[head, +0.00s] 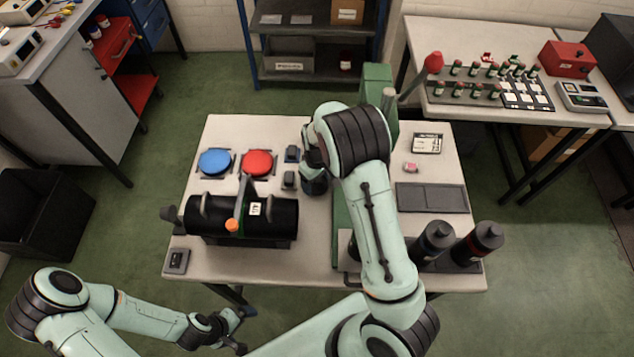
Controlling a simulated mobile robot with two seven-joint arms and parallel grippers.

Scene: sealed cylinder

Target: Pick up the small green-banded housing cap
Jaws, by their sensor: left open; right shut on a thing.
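My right arm reaches over the middle of the table, and its gripper (311,163) is shut at a dark round piece (315,186) beside the two small dark blocks. My own wrist hides much of this spot. No green band shows on the piece, so I cannot tell whether it is the housing cap. No other green-banded cap can be made out on this table. My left gripper (240,328) is open and empty, low in front of the table's front edge, apart from everything on it.
A black cylinder (275,217) lies in a cradle at the table's left. Blue (215,162) and red (257,163) discs lie behind it. Dark bottles (436,242) stand front right, near a flat grey tray (446,197). A green post (378,80) rises at the back.

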